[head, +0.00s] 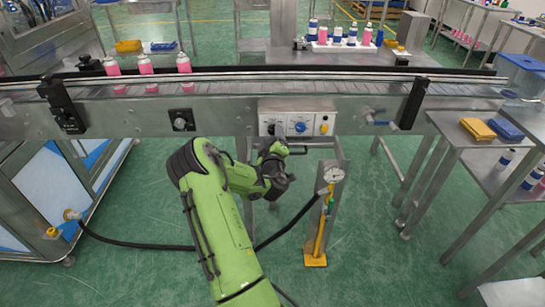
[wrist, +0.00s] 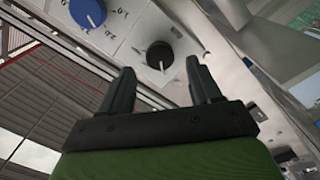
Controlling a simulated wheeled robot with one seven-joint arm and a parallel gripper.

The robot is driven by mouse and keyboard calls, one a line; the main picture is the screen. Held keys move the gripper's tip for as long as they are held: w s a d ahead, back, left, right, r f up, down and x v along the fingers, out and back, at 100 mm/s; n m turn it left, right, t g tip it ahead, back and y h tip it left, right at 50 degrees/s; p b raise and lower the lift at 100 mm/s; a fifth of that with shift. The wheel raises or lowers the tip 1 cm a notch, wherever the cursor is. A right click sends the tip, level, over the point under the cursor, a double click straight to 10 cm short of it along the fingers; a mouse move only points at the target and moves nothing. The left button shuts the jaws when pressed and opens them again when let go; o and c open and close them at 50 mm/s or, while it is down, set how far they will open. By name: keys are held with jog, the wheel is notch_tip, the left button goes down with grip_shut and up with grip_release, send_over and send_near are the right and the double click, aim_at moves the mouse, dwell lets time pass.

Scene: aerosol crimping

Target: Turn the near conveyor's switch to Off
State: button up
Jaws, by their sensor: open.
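The near conveyor (head: 220,108) carries a white control panel (head: 297,108) on its front side. In the wrist view a round black knob (wrist: 160,54) with a small white mark sits on the panel, and a blue dial (wrist: 88,12) with numbers around it is at upper left. The blue dial also shows in the head view (head: 300,127). My gripper (wrist: 160,66) is open, its two fingers pointing at the panel on either side of the black knob in the picture. I cannot tell whether they touch it.
A post with a gauge (head: 333,174) and a yellow base stands right of my arm, with a black hose (head: 150,243) nearby. A steel table (head: 470,125) is at right. Another black control (head: 181,120) is left along the conveyor.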

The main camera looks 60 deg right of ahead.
jog(key=b+v, duration=0.1)
jog(key=v, duration=1.1)
jog(key=shift+s+a+b, duration=0.15)
jog(key=shift+a+b, duration=0.2)
jog(key=shift+f, duration=0.1)
